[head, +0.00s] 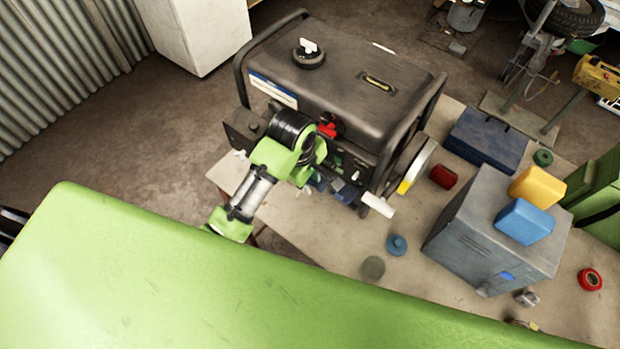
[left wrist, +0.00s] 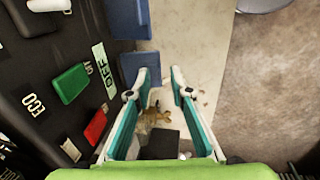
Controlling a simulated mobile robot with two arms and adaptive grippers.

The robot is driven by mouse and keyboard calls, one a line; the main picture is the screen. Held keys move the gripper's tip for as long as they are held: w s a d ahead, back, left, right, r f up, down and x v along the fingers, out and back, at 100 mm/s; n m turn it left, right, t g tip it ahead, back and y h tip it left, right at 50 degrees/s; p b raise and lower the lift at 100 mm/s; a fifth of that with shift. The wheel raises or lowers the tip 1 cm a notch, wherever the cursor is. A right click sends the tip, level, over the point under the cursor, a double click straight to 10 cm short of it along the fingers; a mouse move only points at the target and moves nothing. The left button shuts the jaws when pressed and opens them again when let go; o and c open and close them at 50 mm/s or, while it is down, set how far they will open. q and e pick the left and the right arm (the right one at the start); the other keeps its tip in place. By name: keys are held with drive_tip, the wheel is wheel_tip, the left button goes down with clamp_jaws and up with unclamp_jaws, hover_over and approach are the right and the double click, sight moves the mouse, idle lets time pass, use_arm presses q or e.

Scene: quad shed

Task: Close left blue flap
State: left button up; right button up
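The left blue flap (left wrist: 136,66) stands out from the dark generator panel in the left wrist view. The right blue flap (left wrist: 128,18) is above it there and also stands out. In the head view the left flap (head: 318,183) shows small beside the right flap (head: 346,191), low on the generator's front. My left gripper (left wrist: 163,78) is open and empty, its two teal-lined fingers apart. One finger is close to the left flap's lower edge; I cannot tell if they touch. In the head view its fingertips are largely hidden. My right gripper is not in view.
The generator (head: 350,65) stands on a workbench (head: 330,225). Its panel has a green switch (left wrist: 71,82) and a red switch (left wrist: 96,127). A white pull handle (head: 378,205) sticks out to the right. A grey metal box (head: 480,240) stands further right.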

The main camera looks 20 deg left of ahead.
use_arm(q)
clamp_jaws()
